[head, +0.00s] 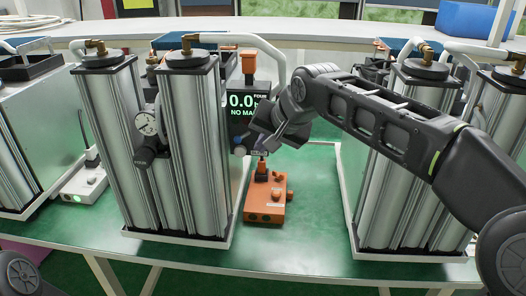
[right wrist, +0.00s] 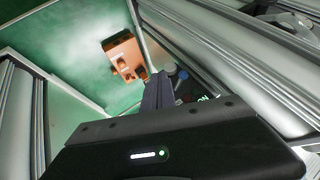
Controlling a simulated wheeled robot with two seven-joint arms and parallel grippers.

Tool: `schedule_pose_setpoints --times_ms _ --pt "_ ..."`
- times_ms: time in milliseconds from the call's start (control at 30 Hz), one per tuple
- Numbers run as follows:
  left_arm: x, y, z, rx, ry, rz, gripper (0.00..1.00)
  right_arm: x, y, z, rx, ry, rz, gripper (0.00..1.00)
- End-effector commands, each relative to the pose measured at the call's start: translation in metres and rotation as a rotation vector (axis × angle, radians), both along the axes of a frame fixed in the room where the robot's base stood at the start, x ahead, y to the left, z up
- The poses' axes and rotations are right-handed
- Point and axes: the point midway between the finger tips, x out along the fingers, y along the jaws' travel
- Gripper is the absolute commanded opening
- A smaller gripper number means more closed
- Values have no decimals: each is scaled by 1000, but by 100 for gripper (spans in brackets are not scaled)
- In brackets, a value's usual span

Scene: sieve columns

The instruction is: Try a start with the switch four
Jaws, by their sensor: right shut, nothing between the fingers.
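An orange switch box (head: 265,205) with small knobs sits on the green bench top, between two sieve column units. A dark display (head: 240,112) behind it is headed "FOUR" and reads "0.0" and "NO MA", the rest being covered. My right gripper (head: 262,145) is shut and empty, above the back end of the orange box and in front of the display. In the right wrist view its closed fingers (right wrist: 158,92) appear just beside the orange box (right wrist: 124,57); I cannot tell whether they touch it. My left gripper is out of view.
Silver twin columns (head: 190,150) with a gauge (head: 147,124) stand close on the left, and another column unit (head: 405,160) stands on the right under my arm. A white box (head: 84,188) with a green light sits further left. Bare green bench (head: 308,210) lies right of the orange box.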

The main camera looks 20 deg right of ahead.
Motion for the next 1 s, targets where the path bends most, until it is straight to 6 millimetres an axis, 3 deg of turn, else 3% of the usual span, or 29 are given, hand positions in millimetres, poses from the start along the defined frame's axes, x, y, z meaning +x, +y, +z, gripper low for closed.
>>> schedule_pose_setpoints --times_ms 100,300,700,867,1000 --pt "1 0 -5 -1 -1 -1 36 -14 5 19 3 -6 1 0" --pt "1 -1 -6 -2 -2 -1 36 -28 10 37 1 -3 -1 0" --pt "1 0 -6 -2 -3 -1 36 -31 11 40 0 -2 0 0" --pt "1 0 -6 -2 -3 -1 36 -25 16 21 -5 15 18 0" --pt "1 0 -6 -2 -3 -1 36 -12 29 -31 -17 55 67 0"
